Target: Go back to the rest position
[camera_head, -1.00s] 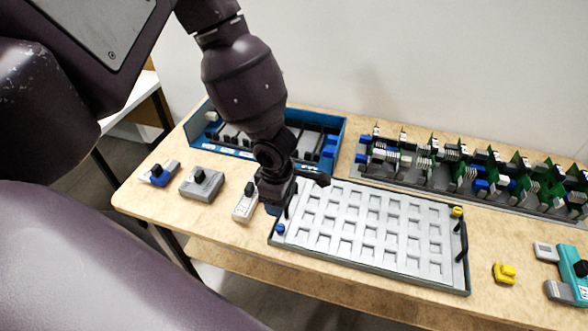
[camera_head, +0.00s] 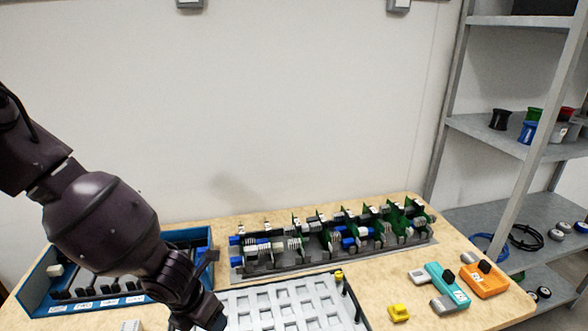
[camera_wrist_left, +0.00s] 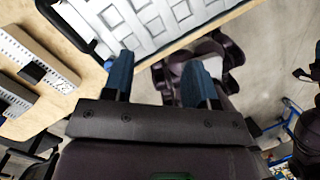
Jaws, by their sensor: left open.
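My left arm comes in from the left in the head view. Its gripper (camera_head: 208,314) is at the bottom, over the left edge of the white gridded tray (camera_head: 285,306); its fingertips are partly cut off there. In the left wrist view the gripper (camera_wrist_left: 160,76) shows two blue-tipped fingers spread apart with nothing between them. The tray's edge (camera_wrist_left: 88,48) lies beyond the fingers in that view. My right gripper is not seen.
A blue bin (camera_head: 35,285) stands behind my left arm. A rack of green boards (camera_head: 335,240) is at the back. A yellow piece (camera_head: 399,312), a teal device (camera_head: 447,283) and an orange device (camera_head: 485,281) lie at right. Metal shelves (camera_head: 500,150) stand beyond.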

